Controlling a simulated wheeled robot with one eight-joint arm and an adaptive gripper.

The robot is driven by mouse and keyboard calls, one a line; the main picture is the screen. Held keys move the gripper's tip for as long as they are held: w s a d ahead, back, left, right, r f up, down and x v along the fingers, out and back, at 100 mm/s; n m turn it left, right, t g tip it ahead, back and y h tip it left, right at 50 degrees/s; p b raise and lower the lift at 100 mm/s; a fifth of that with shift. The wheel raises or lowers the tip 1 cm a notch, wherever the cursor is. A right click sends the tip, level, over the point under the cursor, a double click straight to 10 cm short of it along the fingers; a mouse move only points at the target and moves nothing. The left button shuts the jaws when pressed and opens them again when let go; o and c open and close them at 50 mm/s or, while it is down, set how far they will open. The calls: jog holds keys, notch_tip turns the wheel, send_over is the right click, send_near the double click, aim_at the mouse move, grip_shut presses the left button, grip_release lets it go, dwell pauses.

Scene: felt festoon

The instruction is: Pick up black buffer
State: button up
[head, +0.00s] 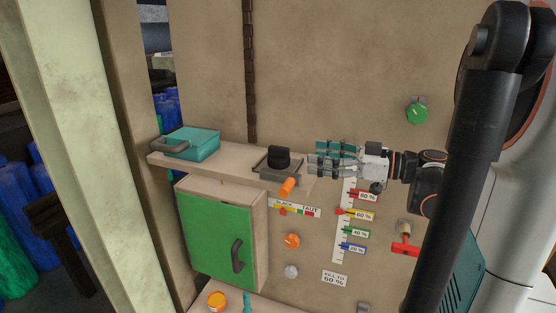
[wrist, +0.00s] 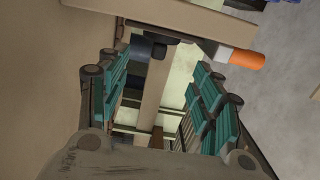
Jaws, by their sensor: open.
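A round black object (head: 279,158), which looks like the black buffer, stands upright on a dark tray (head: 262,168) at the right end of the wooden shelf. My gripper (head: 313,158) reaches in from the right, its teal fingers pointing at the black object. The fingertips are a short way to its right and do not seem to touch it. In the wrist view my gripper (wrist: 160,85) is open, with nothing held between the fingers. Something black shows beyond the fingers at the top there; I cannot tell if it is the buffer.
A teal box (head: 193,144) sits on the shelf's left. An orange-handled item (head: 287,187) sticks out in front of the tray, also seen in the wrist view (wrist: 240,57). Below are a green cabinet door (head: 222,243) and a gauge with coloured pointers (head: 346,225).

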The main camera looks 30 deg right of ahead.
aim_at(289, 153)
jog(key=p+x, duration=0.2)
jog(key=x, duration=0.9)
jog(key=shift+w, duration=0.2)
jog(key=c, duration=0.9)
